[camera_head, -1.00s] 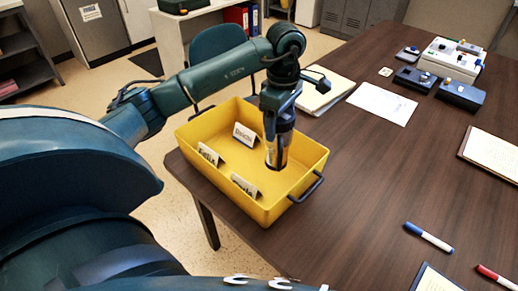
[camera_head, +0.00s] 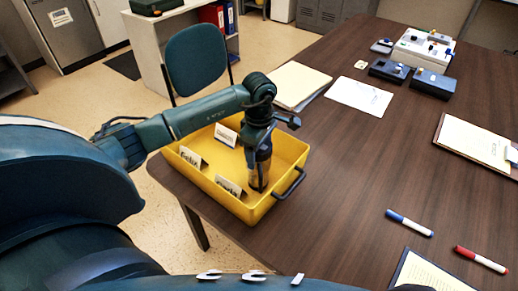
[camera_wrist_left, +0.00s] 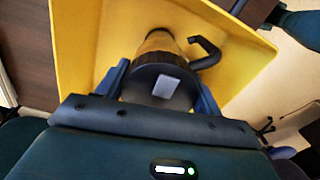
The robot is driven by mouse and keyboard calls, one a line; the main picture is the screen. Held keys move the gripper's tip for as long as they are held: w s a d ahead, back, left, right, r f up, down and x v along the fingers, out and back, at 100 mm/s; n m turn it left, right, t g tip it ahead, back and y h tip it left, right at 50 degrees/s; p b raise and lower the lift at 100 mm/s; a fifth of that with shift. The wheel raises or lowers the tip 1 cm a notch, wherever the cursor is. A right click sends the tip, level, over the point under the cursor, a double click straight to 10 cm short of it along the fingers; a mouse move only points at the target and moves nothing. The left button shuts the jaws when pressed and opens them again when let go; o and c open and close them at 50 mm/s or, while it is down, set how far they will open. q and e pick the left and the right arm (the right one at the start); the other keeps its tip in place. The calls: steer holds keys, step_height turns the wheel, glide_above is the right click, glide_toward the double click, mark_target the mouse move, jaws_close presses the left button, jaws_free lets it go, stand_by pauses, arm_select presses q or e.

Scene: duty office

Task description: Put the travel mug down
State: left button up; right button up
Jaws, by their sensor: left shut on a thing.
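The travel mug (camera_head: 258,172) is held upright in my left gripper (camera_head: 257,152), inside the yellow bin (camera_head: 295,150) near its right end. Its dark lid (camera_wrist_left: 150,82) shows in the left wrist view, between the two fingers of the gripper (camera_wrist_left: 163,88). The mug's base is low in the bin; I cannot tell whether it touches the floor of the bin. Three small white cards stand in the bin: one at the back (camera_head: 225,135), one at the left (camera_head: 193,158) and one at the front (camera_head: 229,185). My right gripper is not in view.
The bin sits at the left corner of the dark wooden table (camera_head: 330,180). A folder (camera_head: 300,85) and a paper sheet (camera_head: 359,97) lie behind it. Blue (camera_head: 410,223) and red (camera_head: 481,260) markers lie at the front right. The table right of the bin is clear.

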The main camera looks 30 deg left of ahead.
arm_select(q)
steer(key=shift+f, duration=0.1)
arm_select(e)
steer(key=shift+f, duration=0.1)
arm_select(q)
steer(key=o, duration=1)
steer(key=shift+f, duration=0.1)
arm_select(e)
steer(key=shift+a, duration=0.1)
arm_select(q)
steer(key=o, duration=0.5)
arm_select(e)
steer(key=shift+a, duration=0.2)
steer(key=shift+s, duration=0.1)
